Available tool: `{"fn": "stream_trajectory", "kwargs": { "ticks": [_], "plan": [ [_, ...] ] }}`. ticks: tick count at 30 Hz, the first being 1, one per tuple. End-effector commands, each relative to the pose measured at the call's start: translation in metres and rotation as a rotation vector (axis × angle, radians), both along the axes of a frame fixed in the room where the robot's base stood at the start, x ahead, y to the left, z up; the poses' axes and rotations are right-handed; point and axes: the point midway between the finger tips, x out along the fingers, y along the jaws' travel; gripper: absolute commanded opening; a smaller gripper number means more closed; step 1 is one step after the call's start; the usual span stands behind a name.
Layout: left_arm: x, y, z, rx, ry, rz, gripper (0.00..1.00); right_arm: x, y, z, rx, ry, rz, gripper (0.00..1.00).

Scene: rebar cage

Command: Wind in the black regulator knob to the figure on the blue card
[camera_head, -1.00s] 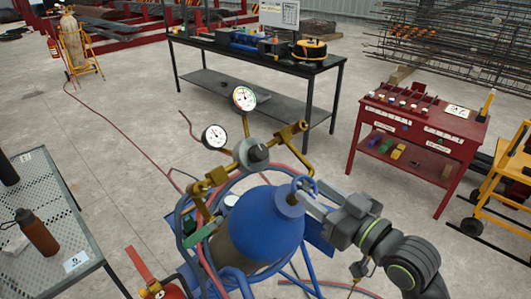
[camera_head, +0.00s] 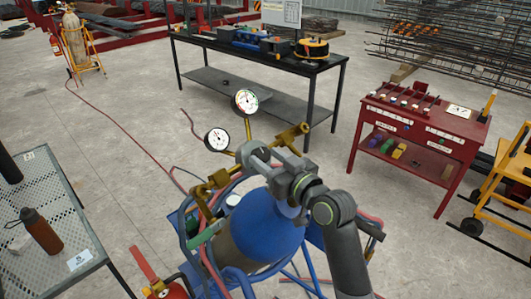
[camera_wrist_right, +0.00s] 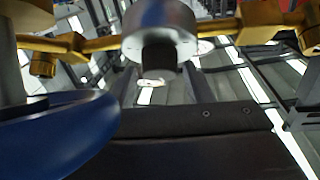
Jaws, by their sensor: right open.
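The regulator's brass body (camera_head: 222,178) sits on top of the blue gas cylinder (camera_head: 268,222). Two white round gauges rise from it, one upper (camera_head: 245,101) and one lower (camera_head: 217,139). My right gripper (camera_head: 258,160) is open at the regulator's front and hides the knob in the head view. In the right wrist view, the black knob (camera_wrist_right: 158,52) shows below the silver regulator housing (camera_wrist_right: 158,22), between the open fingers; contact cannot be told. The gauge figures are too small to read. I cannot make out a blue card. My left gripper is not in view.
Hoses and a blue frame (camera_head: 185,245) surround the cylinder. A perforated table (camera_head: 60,215) with a brown bottle (camera_head: 41,231) is at left. A black workbench (camera_head: 285,65) stands behind, a red cart (camera_head: 440,150) at right. Open floor lies between them.

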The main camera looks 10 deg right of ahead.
Motion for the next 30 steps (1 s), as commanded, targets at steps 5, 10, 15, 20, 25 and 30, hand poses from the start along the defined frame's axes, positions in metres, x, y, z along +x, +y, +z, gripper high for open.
{"fn": "stream_trajectory", "kwargs": {
  "ticks": [5, 10, 15, 20, 25, 30],
  "plan": [
    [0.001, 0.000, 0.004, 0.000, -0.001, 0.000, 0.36, 0.010, 0.005, 0.000, 0.001, 0.000, 0.000, 0.46],
    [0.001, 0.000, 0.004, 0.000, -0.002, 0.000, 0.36, 0.012, 0.006, 0.000, 0.000, 0.000, 0.000, 0.46],
    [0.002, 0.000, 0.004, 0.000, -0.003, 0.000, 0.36, 0.012, 0.006, 0.000, 0.000, 0.000, 0.000, 0.43],
    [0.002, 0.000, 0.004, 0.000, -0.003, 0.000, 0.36, 0.012, 0.006, 0.000, 0.000, -0.001, 0.000, 0.22],
    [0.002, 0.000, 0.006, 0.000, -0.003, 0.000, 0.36, 0.012, 0.006, 0.001, 0.005, 0.003, -0.005, 0.14],
    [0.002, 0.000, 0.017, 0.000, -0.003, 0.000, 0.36, 0.012, 0.007, 0.003, 0.038, 0.025, -0.037, 0.14]
  ]
}}
